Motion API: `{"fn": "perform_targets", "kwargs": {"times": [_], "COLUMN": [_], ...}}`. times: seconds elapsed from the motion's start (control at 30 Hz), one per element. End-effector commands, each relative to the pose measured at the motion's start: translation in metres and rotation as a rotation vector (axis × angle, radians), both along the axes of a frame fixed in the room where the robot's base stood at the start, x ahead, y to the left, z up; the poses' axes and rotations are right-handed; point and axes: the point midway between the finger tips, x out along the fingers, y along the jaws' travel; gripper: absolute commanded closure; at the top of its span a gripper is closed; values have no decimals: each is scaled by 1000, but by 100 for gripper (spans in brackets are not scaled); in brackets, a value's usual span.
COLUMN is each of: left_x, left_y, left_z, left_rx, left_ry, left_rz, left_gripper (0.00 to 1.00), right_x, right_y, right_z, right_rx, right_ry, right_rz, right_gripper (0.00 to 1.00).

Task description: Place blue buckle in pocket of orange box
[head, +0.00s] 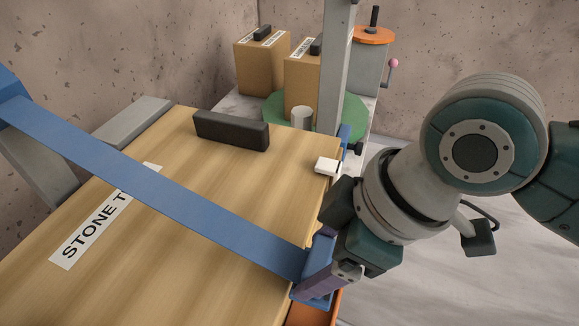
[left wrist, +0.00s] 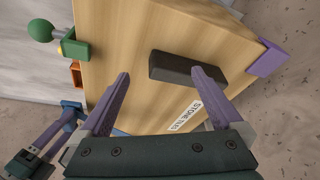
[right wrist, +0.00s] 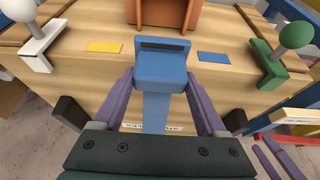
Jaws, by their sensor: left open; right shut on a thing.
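The blue buckle (right wrist: 162,70) is between the purple fingers of my right gripper (right wrist: 160,82), which is shut on it. In the head view the right gripper (head: 318,277) holds it at the crate's right edge. A long blue strap (head: 150,185) runs from it to the upper left. The orange box (right wrist: 165,16) is just ahead of the buckle, apart from it in the right wrist view, and cut by the frame. It shows partly below the gripper in the head view (head: 315,312). Its pocket's inside is hidden. My left gripper (left wrist: 160,75) is open and empty above the crate.
The wooden crate (head: 185,210) has a black bar (head: 231,131) on top. A white latch (right wrist: 40,45) and a green latch (right wrist: 275,65) flank the orange box. Yellow (right wrist: 104,46) and blue (right wrist: 214,58) patches lie between them. Cardboard boxes (head: 262,60) stand behind.

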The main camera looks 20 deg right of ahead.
Motion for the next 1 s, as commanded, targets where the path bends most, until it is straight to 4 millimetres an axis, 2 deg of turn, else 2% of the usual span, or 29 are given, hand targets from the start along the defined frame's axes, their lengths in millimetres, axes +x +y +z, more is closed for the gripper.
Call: {"fn": "perform_targets", "kwargs": {"times": [0.03,0.1,0.2,0.3,0.47,0.6,0.7,1.0], "left_x": [0,0,0,0,0,0,0,1], "left_y": [0,1,1,1,1,0,0,-2], "left_z": [-10,-17,-25,-30,-34,-45,-48,-47], "left_rx": [1,2,2,2,2,1,0,-8], "left_ry": [-1,-1,-1,-1,-1,-1,-1,-1], "left_rz": [-1,-1,-1,-1,-1,-1,1,6], "left_gripper": [0,0,0,0,0,0,0,0], "right_x": [-1,-1,-1,0,0,0,0,0], "right_y": [0,0,0,0,0,0,0,0], "right_z": [-21,-42,-65,-80,-92,-115,-124,-125], "right_rx": [0,-2,0,-1,0,-1,0,-1], "right_ry": [5,5,4,1,0,2,0,-1], "right_rz": [-2,-2,-2,-1,0,-2,-1,0], "right_gripper": [84,84,84,84,84,84,84,84]}}
